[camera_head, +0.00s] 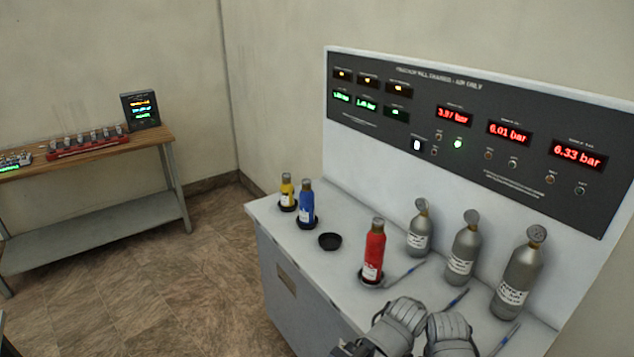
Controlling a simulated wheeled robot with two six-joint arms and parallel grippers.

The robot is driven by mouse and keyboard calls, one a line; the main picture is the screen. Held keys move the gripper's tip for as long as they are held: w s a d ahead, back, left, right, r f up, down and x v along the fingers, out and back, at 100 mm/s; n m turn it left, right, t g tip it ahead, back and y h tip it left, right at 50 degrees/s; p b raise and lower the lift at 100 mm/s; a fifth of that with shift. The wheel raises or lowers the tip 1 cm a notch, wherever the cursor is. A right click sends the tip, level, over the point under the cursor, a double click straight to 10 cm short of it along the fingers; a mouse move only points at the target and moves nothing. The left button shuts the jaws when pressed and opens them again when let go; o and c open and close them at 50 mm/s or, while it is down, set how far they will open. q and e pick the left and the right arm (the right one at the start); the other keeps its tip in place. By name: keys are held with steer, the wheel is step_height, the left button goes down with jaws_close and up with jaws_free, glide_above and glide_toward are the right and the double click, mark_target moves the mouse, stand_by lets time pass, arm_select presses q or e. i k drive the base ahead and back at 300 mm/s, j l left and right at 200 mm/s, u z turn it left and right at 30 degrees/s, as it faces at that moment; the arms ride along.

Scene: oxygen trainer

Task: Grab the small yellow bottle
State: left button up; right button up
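The small yellow bottle (287,191) stands upright in a dark round holder at the far left end of the grey bench (345,285). It has a dark cap and a pale label. Two grey, rounded gripper shapes of mine show at the bottom edge, one on the left (400,324) and one on the right (450,333).
A blue bottle (306,206) stands close to the right of the yellow one. An empty dark holder (330,241) and a red bottle (374,252) follow. Three grey cylinders (465,250) stand along the gauge panel (470,120). A wooden table (150,138) is at the left.

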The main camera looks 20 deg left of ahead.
mark_target(287, 188)
steer(key=i+j, duration=0.15)
steer(key=j, duration=0.4)
steer(key=i+j+z, duration=0.15)
steer(key=j, duration=0.4)
steer(key=i+j, duration=0.1)
steer(key=j, duration=0.45)
steer(key=i+j+z, duration=0.1)
steer(key=j, duration=0.45)
steer(key=i+j+z, duration=0.1)
steer(key=j, duration=0.5)
